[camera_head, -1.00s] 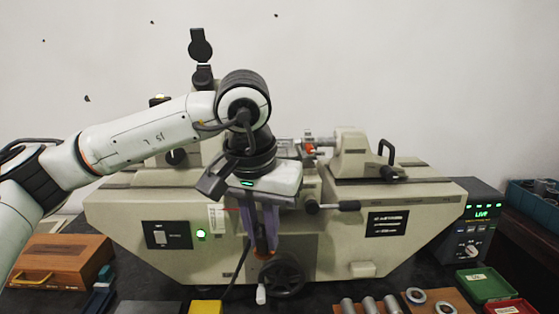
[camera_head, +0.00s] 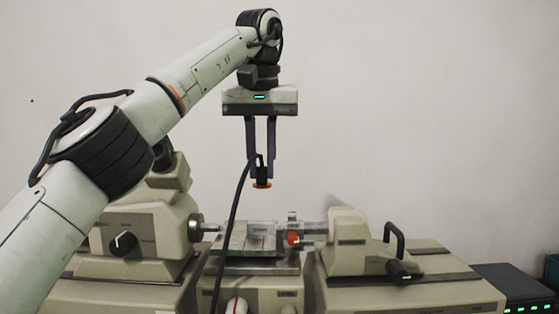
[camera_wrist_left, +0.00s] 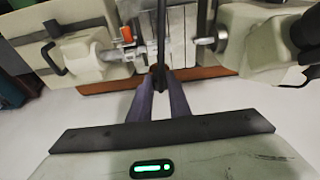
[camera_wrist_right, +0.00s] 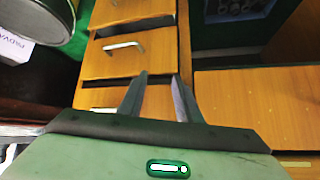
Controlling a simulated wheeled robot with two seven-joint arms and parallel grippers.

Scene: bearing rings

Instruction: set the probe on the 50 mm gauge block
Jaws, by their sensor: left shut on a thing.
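My left gripper (camera_head: 261,172) is shut on the probe (camera_head: 262,183), a small black body with an orange ring at its lower end and a black cable (camera_head: 236,218). The probe hangs roughly upright in the air, well above the machine's metal stage (camera_head: 238,245). In the left wrist view the fingers (camera_wrist_left: 159,72) meet at the probe and cable, with the stage behind them. I cannot pick out the 50 mm gauge block for certain. My right gripper (camera_wrist_right: 159,78) shows only in its wrist view, open and empty.
The measuring machine's left head (camera_head: 140,235) and right tailstock (camera_head: 350,245) flank the stage, with an orange-marked spindle (camera_head: 293,238) between. A black box (camera_head: 515,285) with green lights stands at right. Wooden drawers (camera_wrist_right: 130,50) lie before my right gripper.

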